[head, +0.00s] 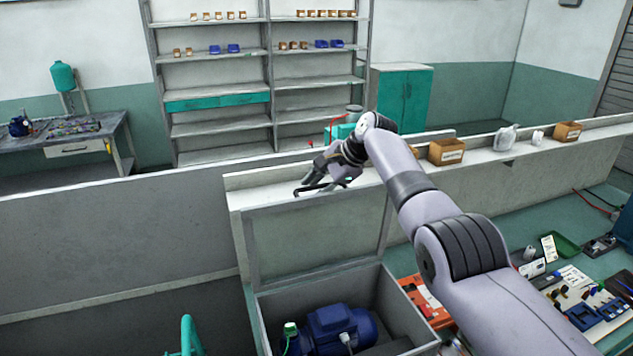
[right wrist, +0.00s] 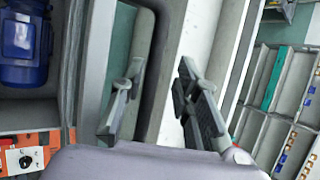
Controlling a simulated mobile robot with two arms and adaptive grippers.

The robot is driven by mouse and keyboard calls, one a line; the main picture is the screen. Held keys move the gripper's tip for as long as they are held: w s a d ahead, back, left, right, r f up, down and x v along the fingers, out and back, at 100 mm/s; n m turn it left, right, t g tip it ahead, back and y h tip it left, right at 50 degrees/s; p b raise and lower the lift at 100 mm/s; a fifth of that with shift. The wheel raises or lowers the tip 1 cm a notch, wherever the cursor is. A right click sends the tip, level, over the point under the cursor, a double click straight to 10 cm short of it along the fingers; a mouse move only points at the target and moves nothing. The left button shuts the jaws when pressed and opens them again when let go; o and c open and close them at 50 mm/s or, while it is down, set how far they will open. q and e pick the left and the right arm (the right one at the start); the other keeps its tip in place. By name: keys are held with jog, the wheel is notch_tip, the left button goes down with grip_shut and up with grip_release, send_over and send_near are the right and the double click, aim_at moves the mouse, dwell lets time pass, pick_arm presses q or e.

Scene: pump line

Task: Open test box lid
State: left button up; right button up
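The test box (head: 405,345) stands at the lower middle of the head view, and a blue pump motor (head: 335,328) sits inside it. Its lid (head: 315,240) is raised, standing roughly upright at the back of the box against the long ledge. My right gripper (head: 325,186) is at the lid's top edge. In the right wrist view its two fingers (right wrist: 160,108) are spread apart, with the lid's grey rim (right wrist: 150,60) between them and a gap showing. The blue motor also shows there (right wrist: 24,45). My left gripper is in neither view.
A long pale ledge (head: 480,160) runs behind the box, with a cardboard box (head: 446,151) on it. The green bench at right holds an orange panel (head: 425,303) and several tools. Shelves (head: 215,100) stand farther back. A teal tubular thing (head: 186,335) stands left of the box.

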jog(key=v, duration=1.1)
jog(key=shift+w+d+r, duration=0.2)
jog(key=shift+w+r, duration=0.05)
jog(key=shift+r, duration=0.15)
